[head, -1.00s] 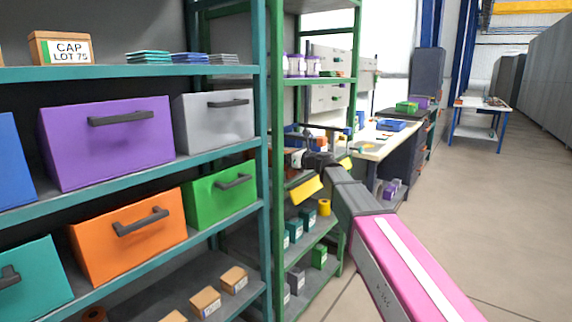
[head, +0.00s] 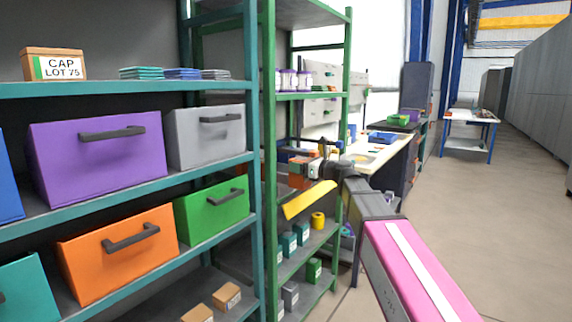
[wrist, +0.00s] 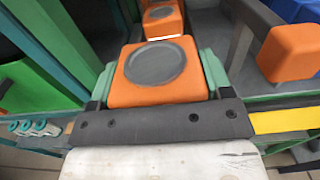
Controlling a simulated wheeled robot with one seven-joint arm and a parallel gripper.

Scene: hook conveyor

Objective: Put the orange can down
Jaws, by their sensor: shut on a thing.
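The orange can (wrist: 152,88), blocky with rounded corners and a round grey disc on its face, sits between the two green finger pads of my gripper (wrist: 158,75) in the wrist view. My gripper is shut on it. In the head view my gripper (head: 312,168) is at the green shelf rack, with orange showing at its tip. Whether the can touches a shelf board cannot be told.
Another orange can (wrist: 162,18) stands just beyond the held one, and an orange block (wrist: 290,52) is at the right beside a blue thing (wrist: 293,10). The green rack (head: 269,150) has posts close by. A yellow roll (head: 318,221) and several small boxes are on its lower shelf.

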